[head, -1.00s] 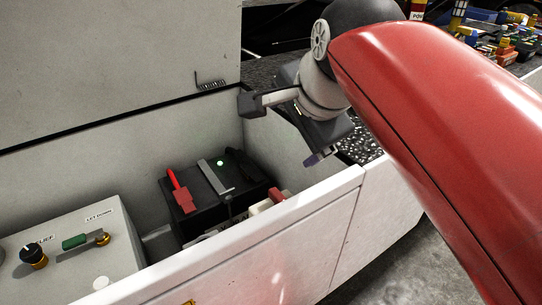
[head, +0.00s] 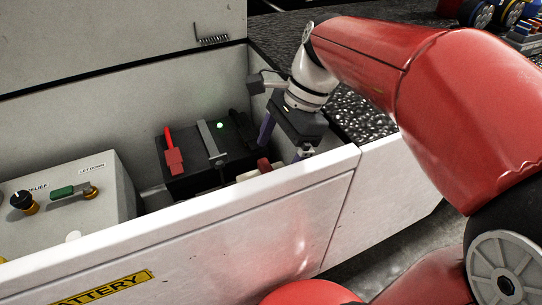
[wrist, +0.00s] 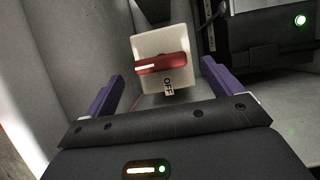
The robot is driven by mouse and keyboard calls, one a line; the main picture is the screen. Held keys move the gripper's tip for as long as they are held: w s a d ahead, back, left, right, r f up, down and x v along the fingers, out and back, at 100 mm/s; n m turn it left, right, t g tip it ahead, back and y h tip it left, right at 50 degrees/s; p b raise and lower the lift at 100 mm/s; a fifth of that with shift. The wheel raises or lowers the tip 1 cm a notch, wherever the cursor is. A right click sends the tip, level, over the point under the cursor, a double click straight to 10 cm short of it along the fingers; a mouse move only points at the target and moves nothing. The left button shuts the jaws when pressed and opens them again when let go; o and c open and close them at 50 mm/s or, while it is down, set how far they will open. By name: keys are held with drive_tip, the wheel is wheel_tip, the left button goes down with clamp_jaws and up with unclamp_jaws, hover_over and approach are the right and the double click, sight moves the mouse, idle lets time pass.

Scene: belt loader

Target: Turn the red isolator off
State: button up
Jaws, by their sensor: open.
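The red isolator handle (wrist: 160,63) sits on a square cream plate (wrist: 152,45) in the wrist view. The handle lies across the plate, with a white mark on its left end. An OFF label (wrist: 168,87) is on the plate below it. In the head view the isolator (head: 264,165) is partly hidden behind the white front wall. My gripper (head: 285,142) is open and empty inside the box, just above and right of the isolator. In the wrist view its purple fingers (wrist: 162,70) stand on either side of the plate, apart from the handle.
A black battery (head: 200,172) with a red clamp (head: 173,152) and a green light stands left of my gripper. A grey control box (head: 75,200) with knobs is farther left. The white front wall (head: 230,215) and inner walls enclose the space closely.

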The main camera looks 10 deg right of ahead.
sight(272, 169)
drive_tip(key=shift+x, duration=1.65)
drive_tip(key=shift+c, duration=0.3)
drive_tip(key=c, duration=0.9)
